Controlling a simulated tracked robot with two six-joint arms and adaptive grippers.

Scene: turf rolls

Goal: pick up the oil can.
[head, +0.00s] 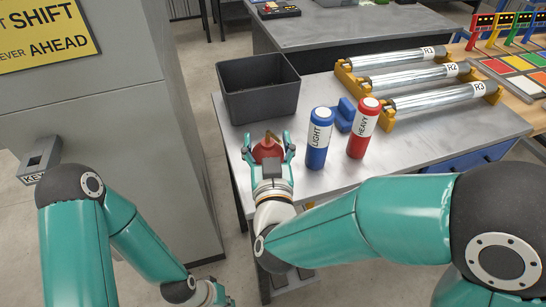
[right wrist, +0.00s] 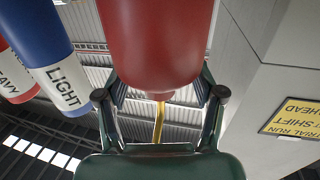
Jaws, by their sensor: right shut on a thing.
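The red oil can (head: 267,149) is between the fingers of my right gripper (head: 268,146), near the table's left front corner in the head view. The gripper is shut on it. In the right wrist view the can's red body (right wrist: 155,40) fills the upper middle, with a thin yellow part (right wrist: 158,122) below it, and the fingers (right wrist: 160,96) are on both sides. Whether the can touches the table is hard to tell. My left gripper (head: 215,295) is at the bottom edge of the head view, mostly cut off, so its jaws cannot be read.
The blue LIGHT bottle (head: 318,143) and red HEAVY bottle (head: 363,130) stand just right of the can. A blue item (head: 343,113) lies behind them. A dark bin (head: 258,92) stands behind the can. Rollers (head: 430,97) lie at the back right. A grey cabinet (head: 130,120) is left.

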